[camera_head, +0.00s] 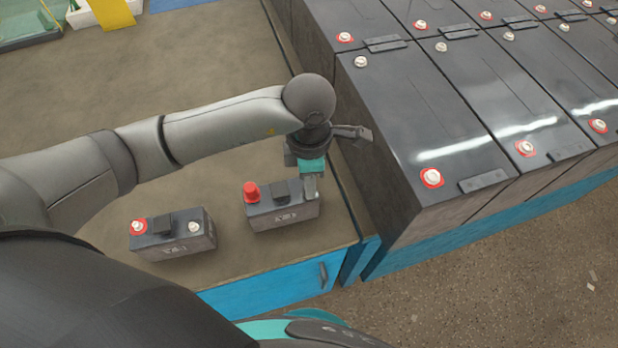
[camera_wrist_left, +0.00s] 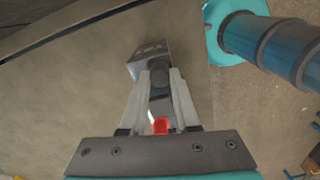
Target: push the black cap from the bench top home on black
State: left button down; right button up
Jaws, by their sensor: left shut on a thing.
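A small dark battery (camera_head: 285,215) stands on the brown bench top (camera_head: 225,75). A red cap (camera_head: 251,192) covers its left post; it also shows in the left wrist view (camera_wrist_left: 160,126). My left gripper (camera_head: 311,188) points down over the battery's right end, where the other post is hidden. In the left wrist view its fingers (camera_wrist_left: 160,82) are shut on the black cap (camera_wrist_left: 160,76), with the battery's grey end (camera_wrist_left: 148,52) just beyond. The head view hides the cap behind the fingers. I cannot tell whether it touches the post. My right gripper is in neither view.
A second small battery (camera_head: 175,240) stands to the left with both posts bare. Large black batteries (camera_head: 440,115) in rows stand close to the right of the bench. The bench's blue front (camera_head: 270,286) has a handle. Open bench lies behind my left arm.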

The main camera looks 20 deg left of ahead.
pick_arm(q)
jog(key=shift+f, duration=0.1)
jog(key=shift+c, duration=0.4)
grip_release()
dwell(0.4)
jog(key=shift+r+p, duration=2.6)
jog(key=shift+r, duration=0.95)
